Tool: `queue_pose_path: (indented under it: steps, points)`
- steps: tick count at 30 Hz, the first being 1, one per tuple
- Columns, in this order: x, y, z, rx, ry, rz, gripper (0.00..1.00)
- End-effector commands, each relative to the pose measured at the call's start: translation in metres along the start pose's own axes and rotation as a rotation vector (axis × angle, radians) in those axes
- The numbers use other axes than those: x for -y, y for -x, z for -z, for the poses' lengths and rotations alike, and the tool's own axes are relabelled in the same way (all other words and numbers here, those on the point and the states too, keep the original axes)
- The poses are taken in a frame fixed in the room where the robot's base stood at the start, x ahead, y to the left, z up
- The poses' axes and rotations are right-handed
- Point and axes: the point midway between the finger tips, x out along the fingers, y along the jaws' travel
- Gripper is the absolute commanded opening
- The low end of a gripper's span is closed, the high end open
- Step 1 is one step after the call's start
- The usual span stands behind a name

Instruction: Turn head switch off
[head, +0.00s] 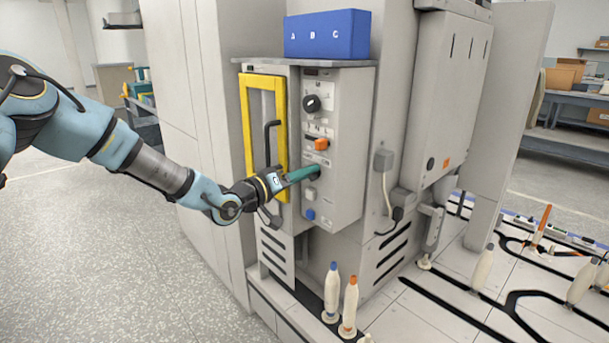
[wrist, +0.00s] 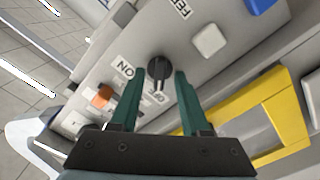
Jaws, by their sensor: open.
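In the wrist view a round black rotary switch (wrist: 158,68) sits on the grey panel, with an ON label (wrist: 126,68) to its left and an OFF label (wrist: 159,98) below it. Which label its dark handle points to is unclear. My gripper (wrist: 160,78) is open, its green fingers on either side of the switch in the picture. I cannot tell whether the tips touch it. In the head view my gripper (head: 317,170) reaches the front of the control panel (head: 345,135), below the orange switch (head: 321,144), and hides the black switch there.
A larger black knob (head: 312,103) is higher on the panel. A white button (head: 310,194) and a blue button (head: 310,214) lie below my gripper. A yellow-framed door (head: 246,125) stands left. Two bobbins (head: 331,292) stand low in front. Open floor lies left.

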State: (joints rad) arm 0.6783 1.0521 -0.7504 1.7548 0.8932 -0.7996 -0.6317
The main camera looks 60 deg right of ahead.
Motion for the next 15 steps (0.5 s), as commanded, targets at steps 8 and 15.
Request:
queue_pose_path:
  steps: [8, 15]
  points:
    - [0.001, 0.016, 0.000, -0.001, -0.001, 0.001, 0.46]
    - [0.002, 0.063, 0.000, 0.000, -0.001, 0.002, 0.46]
